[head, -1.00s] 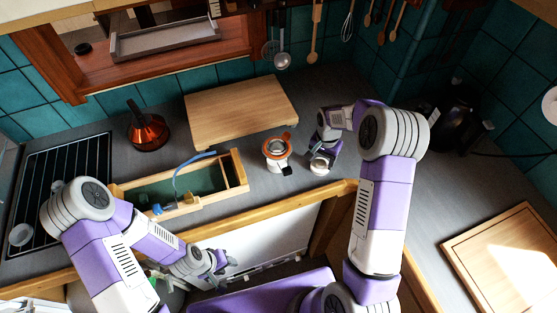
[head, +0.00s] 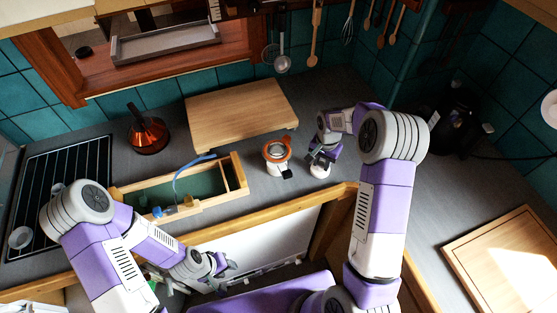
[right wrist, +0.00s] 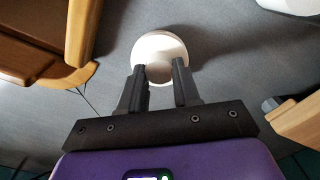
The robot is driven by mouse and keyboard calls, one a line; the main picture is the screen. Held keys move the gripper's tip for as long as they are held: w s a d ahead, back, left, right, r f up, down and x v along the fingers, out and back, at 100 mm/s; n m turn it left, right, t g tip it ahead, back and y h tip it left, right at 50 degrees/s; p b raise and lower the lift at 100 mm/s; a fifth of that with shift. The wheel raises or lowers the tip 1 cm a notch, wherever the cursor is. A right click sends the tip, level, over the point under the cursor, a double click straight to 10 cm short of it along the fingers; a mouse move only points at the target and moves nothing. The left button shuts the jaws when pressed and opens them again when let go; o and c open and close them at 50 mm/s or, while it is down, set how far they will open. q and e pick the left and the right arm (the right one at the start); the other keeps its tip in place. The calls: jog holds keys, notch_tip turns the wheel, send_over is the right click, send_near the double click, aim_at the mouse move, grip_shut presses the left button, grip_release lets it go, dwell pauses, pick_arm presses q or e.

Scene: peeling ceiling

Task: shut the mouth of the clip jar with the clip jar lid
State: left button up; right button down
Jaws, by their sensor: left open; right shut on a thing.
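The clip jar (head: 277,158) stands upright on the grey counter, with an orange ring around its top and a dark clip at its lower right. My right gripper (head: 322,157) is just right of the jar, pointing down. It is shut on a round white piece, which I take to be the clip jar lid (head: 320,171). In the right wrist view the white lid (right wrist: 160,50) sits between the two fingertips (right wrist: 160,85). Whether the lid touches the counter I cannot tell. My left gripper (head: 222,265) is open and empty, low and in front of the counter edge.
A wooden board (head: 240,112) lies behind the jar. A wooden box (head: 235,172) with blue items is to the left. An orange-brown funnel-like object (head: 148,133) and a black rack (head: 65,185) are farther left. Another board (head: 510,260) lies at right. Counter right of the gripper is clear.

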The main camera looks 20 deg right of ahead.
jog(key=shift+r+p, duration=1.15)
jog(key=shift+r, duration=0.7)
jog(key=shift+r+p, duration=1.6)
jog(key=shift+r, duration=0.85)
jog(key=shift+f, duration=0.1)
